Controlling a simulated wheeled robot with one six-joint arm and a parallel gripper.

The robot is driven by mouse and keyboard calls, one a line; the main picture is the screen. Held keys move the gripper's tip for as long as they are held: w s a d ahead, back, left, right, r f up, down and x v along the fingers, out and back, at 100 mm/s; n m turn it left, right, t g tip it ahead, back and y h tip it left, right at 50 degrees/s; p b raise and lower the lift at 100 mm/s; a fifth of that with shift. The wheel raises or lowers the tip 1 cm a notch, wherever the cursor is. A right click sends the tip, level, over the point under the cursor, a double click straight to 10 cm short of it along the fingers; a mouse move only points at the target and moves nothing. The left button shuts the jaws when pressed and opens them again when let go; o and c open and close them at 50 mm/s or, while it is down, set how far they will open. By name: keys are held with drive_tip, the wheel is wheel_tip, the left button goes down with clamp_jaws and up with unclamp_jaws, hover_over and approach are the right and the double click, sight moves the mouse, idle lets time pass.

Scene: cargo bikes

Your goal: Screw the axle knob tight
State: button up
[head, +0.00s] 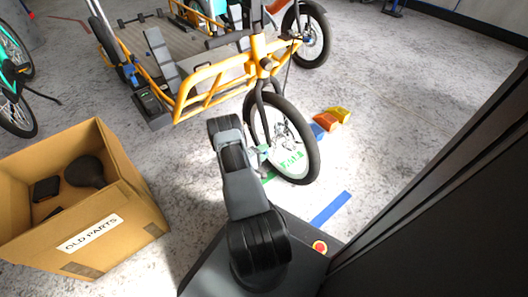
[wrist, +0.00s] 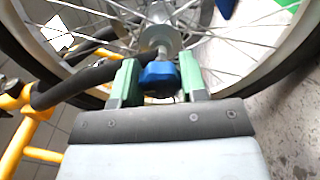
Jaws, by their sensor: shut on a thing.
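The blue axle knob (wrist: 159,77) sits at the end of the metal axle (wrist: 163,45) at the hub of the front wheel (wrist: 266,62). My gripper (wrist: 158,72) is shut on the knob, with one green finger pad on each side of it. In the head view my gripper (head: 260,157) reaches the near side of the front wheel (head: 310,150) of the orange cargo bike (head: 197,92). The knob is hidden there behind my arm. Whether the knob sits flush against the hub is hard to tell; some bare axle shows behind it in the wrist view.
An open cardboard box (head: 140,190) marked OLD PARTS stands at the left with dark parts inside. A blue floor strip (head: 331,206) lies nearer. A dark fork tube (wrist: 75,84) passes left of my gripper.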

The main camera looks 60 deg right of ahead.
drive_tip(key=o, duration=0.9)
drive_tip(key=shift+p+v, duration=1.3)
drive_tip(key=shift+v, duration=2.5)
